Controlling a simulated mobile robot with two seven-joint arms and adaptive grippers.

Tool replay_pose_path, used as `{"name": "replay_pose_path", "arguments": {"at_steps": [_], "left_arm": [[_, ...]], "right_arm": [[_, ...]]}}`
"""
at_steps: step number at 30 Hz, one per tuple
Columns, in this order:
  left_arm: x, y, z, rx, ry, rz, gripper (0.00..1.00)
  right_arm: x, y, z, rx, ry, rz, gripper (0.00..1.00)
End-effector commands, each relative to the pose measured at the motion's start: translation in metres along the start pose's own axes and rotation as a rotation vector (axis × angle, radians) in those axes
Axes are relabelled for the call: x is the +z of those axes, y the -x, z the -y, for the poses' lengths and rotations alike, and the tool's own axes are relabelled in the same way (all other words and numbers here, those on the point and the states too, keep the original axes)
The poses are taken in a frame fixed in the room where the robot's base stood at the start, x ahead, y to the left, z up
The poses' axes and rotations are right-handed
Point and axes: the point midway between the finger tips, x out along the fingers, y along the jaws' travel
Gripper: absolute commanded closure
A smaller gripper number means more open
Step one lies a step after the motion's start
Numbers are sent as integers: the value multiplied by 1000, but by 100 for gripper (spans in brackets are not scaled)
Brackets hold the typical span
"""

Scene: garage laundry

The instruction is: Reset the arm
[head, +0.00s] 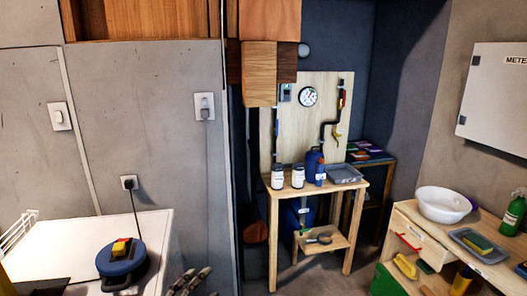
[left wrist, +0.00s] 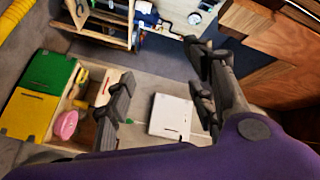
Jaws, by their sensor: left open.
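My left gripper (head: 190,281) shows only as dark fingertips at the bottom edge of the head view, just right of the white appliance. In the left wrist view the left gripper (left wrist: 162,105) has its two dark fingers wide apart, with nothing between them but the scene far behind. The rest of the left arm is hidden below the head view's edge. My right gripper is in neither view.
A white-topped appliance (head: 75,235) carries a blue round item (head: 122,260) at left. A wooden workbench (head: 318,188) with jars stands at the back. A low cabinet (head: 440,240) with a white bowl (head: 443,205) is at right. Floor between them is clear.

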Motion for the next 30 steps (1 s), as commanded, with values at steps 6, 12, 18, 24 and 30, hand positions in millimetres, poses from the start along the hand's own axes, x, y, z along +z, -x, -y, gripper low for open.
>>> {"name": "replay_pose_path", "arguments": {"at_steps": [6,12,18,24,30], "left_arm": [[68,98,-123,88,628,405,50],[76,208,-223,114,1000,700,50],[63,293,-274,94,1137,875,50],[59,322,-288,103,1152,926,50],[59,322,-288,105,1149,926,50]], "right_arm": [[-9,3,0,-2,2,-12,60],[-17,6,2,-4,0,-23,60],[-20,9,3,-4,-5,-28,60],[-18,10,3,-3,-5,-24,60],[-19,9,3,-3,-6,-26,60]]}}
